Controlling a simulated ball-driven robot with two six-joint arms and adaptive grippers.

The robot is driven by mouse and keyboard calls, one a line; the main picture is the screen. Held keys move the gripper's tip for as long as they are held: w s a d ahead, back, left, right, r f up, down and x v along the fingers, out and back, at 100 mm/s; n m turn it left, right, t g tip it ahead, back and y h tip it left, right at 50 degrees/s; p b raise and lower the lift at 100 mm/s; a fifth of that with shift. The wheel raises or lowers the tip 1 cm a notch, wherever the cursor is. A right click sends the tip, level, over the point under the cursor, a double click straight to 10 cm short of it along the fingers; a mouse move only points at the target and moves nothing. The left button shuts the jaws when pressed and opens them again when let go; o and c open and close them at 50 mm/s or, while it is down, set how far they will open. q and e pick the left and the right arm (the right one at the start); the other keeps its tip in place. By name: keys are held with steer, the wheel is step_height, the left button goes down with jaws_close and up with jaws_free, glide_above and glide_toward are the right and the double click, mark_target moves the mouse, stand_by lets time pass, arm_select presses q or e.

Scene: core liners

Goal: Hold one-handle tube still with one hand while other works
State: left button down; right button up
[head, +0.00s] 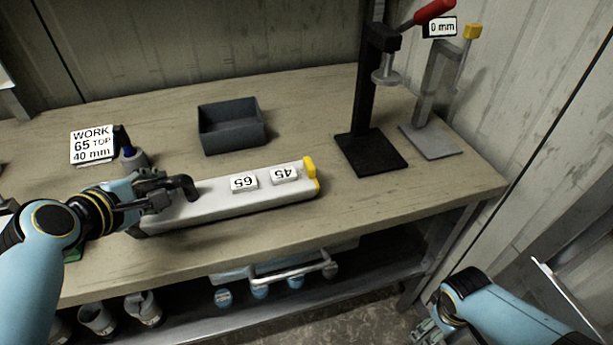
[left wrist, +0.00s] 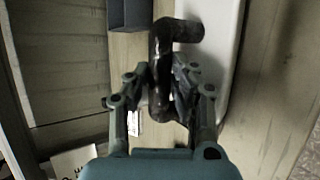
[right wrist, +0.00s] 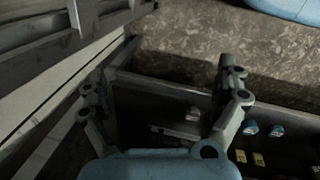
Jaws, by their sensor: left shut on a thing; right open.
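A long pale grey-white tube (head: 215,202) lies on the wooden bench, with tags reading 65 and 45 on top and a yellow piece (head: 311,172) at its right end. A black bent handle (head: 186,183) rises from its left end. My left gripper (head: 160,192) is shut on this handle; the left wrist view shows the dark handle (left wrist: 190,30) between the fingers. Part of the handle and the tube's left end are hidden by the gripper. My right gripper (right wrist: 162,90) is open and empty, low at the front right, off the bench; it is mostly cut off in the head view.
A dark open bin (head: 232,140) stands behind the tube. A black press (head: 370,150) with a red lever and a grey stand (head: 431,142) marked 0 mm are at the back right. A WORK 65 TOP 40 mm sign (head: 92,146) is at left. A lower shelf holds several cups.

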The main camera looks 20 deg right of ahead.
steer(key=w+d+r+n, duration=0.1)
steer(key=w+r, duration=0.5)
steer(key=r, duration=0.1)
steer(key=w+d+r+n+h, duration=0.1)
steer(key=w+d+r, duration=0.1)
steer(key=w+r, duration=0.4)
steer(key=w+d+r, duration=0.2)
steer(key=w+r, duration=0.4)
steer(key=r, duration=0.2)
steer(key=shift+d+r+n+g, duration=0.25)
steer(key=shift+r+n+g, duration=0.05)
steer(key=shift+r+n, duration=0.1)
steer(key=w+a+m, duration=0.1)
steer(key=w+a+r+m, duration=0.1)
steer(key=a, duration=0.1)
steer(key=w+a+r+m, duration=0.1)
steer(key=w, duration=0.1)
steer(key=shift+w+a+t+y, duration=0.1)
steer(key=shift+a+t+y, duration=0.1)
steer(key=shift+t+y, duration=0.15)
steer(key=w+a+r+m+y, duration=0.1)
steer(key=w+a+r+m, duration=0.3)
steer(key=a+m, duration=0.45)
steer(key=m+y, duration=0.2)
steer(key=m, duration=0.9)
glide_toward(312, 166)
steer(key=w, duration=0.1)
steer(key=shift+w+h, duration=0.2)
steer(key=shift+h, duration=0.05)
step_height(312, 166, down, 11)
